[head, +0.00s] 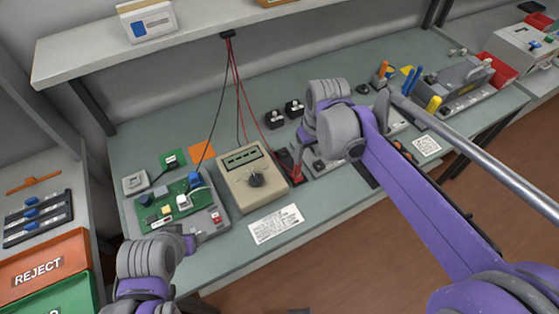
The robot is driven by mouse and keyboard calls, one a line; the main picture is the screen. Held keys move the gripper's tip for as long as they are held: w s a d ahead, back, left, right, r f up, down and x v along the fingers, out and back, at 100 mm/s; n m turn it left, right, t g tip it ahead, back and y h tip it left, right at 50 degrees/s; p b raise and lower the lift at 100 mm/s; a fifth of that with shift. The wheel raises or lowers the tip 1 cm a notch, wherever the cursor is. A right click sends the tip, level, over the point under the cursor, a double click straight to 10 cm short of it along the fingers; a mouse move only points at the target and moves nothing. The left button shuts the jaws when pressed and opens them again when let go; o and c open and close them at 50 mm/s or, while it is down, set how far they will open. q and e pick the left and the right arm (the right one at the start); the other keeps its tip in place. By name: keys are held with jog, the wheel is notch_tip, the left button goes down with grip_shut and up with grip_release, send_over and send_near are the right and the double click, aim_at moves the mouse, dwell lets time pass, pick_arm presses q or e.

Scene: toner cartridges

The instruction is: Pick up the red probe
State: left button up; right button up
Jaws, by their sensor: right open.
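The red probe (297,172) shows as a small red piece just right of the multimeter (253,179), beside a dark holder; it is partly covered and hard to make out. Red and black leads hang from a hook under the shelf down to this area. My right gripper (305,160) is open, close by the red probe, coming in from the right; its fingers are mostly hidden by my own wrist. I cannot tell whether it touches the probe. My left gripper (193,241) is low at the left, near the circuit board's front edge; its jaws are unclear.
A green circuit board (180,204) lies left of the multimeter. A printed white card (275,224) lies in front. Black knobbed parts (284,113) stand behind. A red REJECT bin (40,268) is at the far left. A shelf (190,40) overhangs the back of the bench.

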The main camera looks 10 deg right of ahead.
aim_at(297, 167)
jog(key=shift+w+a+f+n, duration=0.15)
jog(key=shift+w+a, duration=0.25)
jog(key=shift+w, duration=0.2)
jog(key=shift+w+a+r+n, duration=0.15)
jog(key=shift+w+a, duration=0.2)
jog(key=shift+w, duration=0.2)
notch_tip(297, 167, down, 5)
jog(key=shift+w+r, duration=0.1)
jog(key=f, duration=0.6)
jog(key=shift+w+a, duration=0.25)
jog(key=shift+w, duration=0.1)
jog(key=shift+r, duration=0.1)
grip_shut()
